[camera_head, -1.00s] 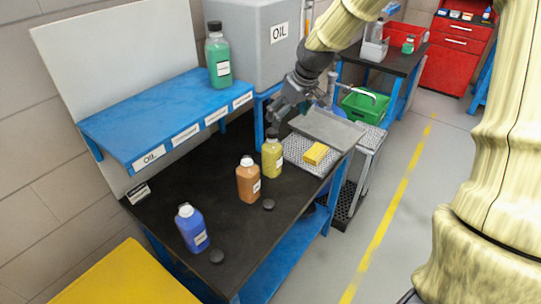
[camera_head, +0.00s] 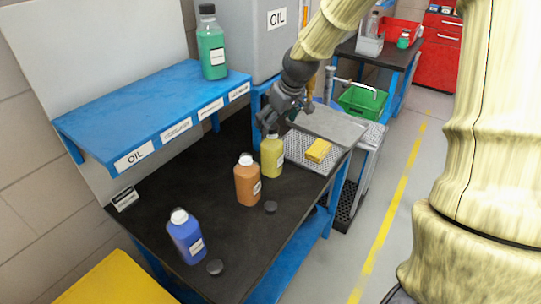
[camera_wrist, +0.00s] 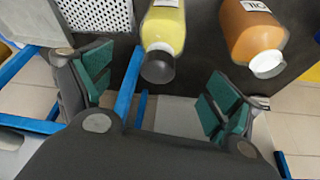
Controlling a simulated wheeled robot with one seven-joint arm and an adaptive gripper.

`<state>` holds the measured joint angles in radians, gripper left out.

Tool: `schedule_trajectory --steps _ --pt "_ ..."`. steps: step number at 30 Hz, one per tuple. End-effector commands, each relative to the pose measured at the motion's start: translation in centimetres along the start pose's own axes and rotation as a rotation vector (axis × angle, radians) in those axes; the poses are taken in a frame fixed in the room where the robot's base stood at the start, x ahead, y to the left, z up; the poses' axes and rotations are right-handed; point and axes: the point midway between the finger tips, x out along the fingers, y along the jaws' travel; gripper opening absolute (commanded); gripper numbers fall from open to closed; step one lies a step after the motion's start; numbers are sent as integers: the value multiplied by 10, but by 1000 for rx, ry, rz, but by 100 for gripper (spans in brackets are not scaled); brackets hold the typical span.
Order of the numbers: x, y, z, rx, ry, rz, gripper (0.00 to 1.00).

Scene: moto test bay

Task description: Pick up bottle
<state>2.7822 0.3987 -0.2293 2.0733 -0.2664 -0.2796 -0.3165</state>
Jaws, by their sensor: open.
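My gripper (camera_head: 268,122) is open and empty, above the back end of the black bench. The yellow bottle (camera_head: 272,158) stands upright on the bench just below and in front of it. In the wrist view the yellow bottle (camera_wrist: 164,28), with a dark cap, lies ahead of the gap between my green-padded fingers (camera_wrist: 160,95). The orange bottle (camera_head: 247,182), white-capped, stands next to it and also shows in the wrist view (camera_wrist: 252,38). A blue bottle (camera_head: 185,238) stands nearer the front. A green bottle (camera_head: 211,45) stands on the blue shelf.
The blue shelf (camera_head: 150,110) with labels runs along the back of the bench. A yellow block (camera_head: 318,151) lies on a perforated tray (camera_head: 296,155). A grey OIL tank (camera_head: 243,40) stands behind.

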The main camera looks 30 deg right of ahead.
Motion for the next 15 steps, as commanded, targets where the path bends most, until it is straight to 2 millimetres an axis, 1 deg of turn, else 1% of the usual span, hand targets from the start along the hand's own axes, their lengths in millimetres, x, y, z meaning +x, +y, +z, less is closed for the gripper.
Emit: schedule_trajectory --steps 3,6,15 --pt "13 0 0 1 -2 -1 91" --pt "21 0 0 0 -1 -1 91" --pt "32 -1 -2 -2 0 -1 91"
